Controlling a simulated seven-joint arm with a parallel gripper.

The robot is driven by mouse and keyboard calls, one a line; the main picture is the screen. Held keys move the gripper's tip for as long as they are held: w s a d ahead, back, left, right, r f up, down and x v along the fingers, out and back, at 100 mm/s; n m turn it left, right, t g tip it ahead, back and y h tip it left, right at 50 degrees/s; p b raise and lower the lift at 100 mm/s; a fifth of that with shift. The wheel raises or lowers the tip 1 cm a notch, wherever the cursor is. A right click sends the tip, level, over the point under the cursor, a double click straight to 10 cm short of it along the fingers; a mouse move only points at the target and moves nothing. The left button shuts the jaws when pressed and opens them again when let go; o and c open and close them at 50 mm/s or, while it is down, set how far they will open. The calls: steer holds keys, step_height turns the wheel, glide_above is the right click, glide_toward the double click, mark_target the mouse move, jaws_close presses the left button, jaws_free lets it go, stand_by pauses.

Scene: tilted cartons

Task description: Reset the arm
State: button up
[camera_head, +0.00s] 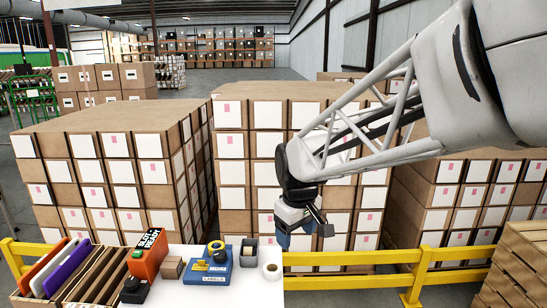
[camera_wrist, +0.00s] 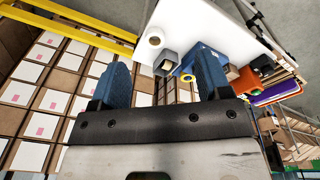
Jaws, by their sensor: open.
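My gripper (camera_head: 283,233) hangs at the end of my arm, beyond the right edge of the white table (camera_head: 220,288) and in front of the middle stack of cartons (camera_head: 232,168). In the wrist view my gripper (camera_wrist: 160,85) shows two blue fingers standing well apart. The gap between them is empty, and the gripper is open. It touches nothing that I can see. In the wrist view the white table (camera_wrist: 215,30) lies beyond the fingers. My arm reaches in from the upper right of the head view.
A yellow rail (camera_head: 350,257) runs behind the table. Carton stacks stand left (camera_head: 95,170) and right (camera_head: 470,200).

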steer(key=s+d+m, duration=0.4)
steer(key=s+d, duration=0.2)
steer(key=s, duration=0.5)
steer(key=s+d+f+m+t, duration=0.1)
steer(key=s+d+m, duration=0.2)
steer(key=s+d, duration=0.4)
steer(key=s, duration=0.5)
steer(key=shift+s+d+m, duration=0.15)
steer(key=shift+s+m, duration=0.15)
steer(key=shift+m, duration=0.1)
